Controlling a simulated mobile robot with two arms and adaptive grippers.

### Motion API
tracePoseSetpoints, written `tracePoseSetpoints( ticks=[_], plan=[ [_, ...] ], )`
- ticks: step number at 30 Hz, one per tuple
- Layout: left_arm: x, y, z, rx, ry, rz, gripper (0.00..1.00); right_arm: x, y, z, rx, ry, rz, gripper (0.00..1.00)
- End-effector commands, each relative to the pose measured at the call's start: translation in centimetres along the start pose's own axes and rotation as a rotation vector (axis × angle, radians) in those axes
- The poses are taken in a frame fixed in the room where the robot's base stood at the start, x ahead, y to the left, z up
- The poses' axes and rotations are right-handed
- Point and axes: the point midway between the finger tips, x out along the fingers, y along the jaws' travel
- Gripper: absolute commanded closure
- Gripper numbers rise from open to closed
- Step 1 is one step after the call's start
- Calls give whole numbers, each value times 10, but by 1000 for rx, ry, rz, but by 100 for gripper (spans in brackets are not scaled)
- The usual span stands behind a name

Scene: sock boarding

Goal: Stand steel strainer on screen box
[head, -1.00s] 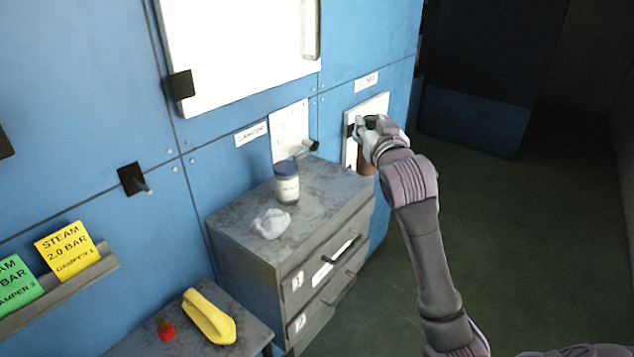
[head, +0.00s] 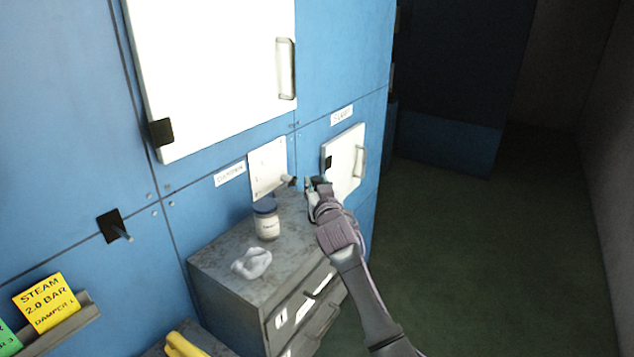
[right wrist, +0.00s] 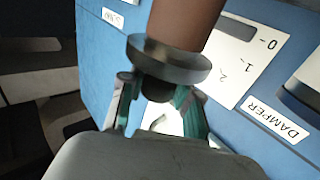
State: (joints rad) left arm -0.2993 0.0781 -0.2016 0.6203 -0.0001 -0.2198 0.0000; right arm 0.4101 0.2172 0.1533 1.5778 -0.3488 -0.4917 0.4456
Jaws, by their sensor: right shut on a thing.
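My right gripper (head: 318,184) is shut on the dark neck of a held piece, above the cabinet's back right corner. In the right wrist view my fingers (right wrist: 160,105) close around this neck. Beyond it are a round grey metal flange (right wrist: 168,60) and a brown cylinder (right wrist: 185,20). This looks like the strainer; its far end is out of the frame. In the head view my gripper and arm hide it. No label that I can read marks the screen box. My left gripper is not in view.
A grey cabinet (head: 215,262) bears a blue-lidded jar (head: 266,220) and a crumpled white cloth (head: 251,262). A white damper plate (head: 266,170) with a lever and a small white door (head: 345,158) are on the blue wall. Open floor (head: 480,260) lies right.

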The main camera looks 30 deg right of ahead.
Motion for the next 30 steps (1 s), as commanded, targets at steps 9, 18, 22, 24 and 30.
tracePoseSetpoints(
  ticks=[9,18,22,24,30],
  plan=[
    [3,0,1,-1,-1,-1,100,0,0,2,1,3,0,100],
    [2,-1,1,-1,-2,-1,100,0,0,3,0,0,0,43],
    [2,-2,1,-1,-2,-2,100,0,0,3,0,0,0,43],
    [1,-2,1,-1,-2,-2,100,0,0,1,0,0,0,43],
    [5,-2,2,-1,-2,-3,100,-18,0,2,0,0,-1,43]
  ],
)
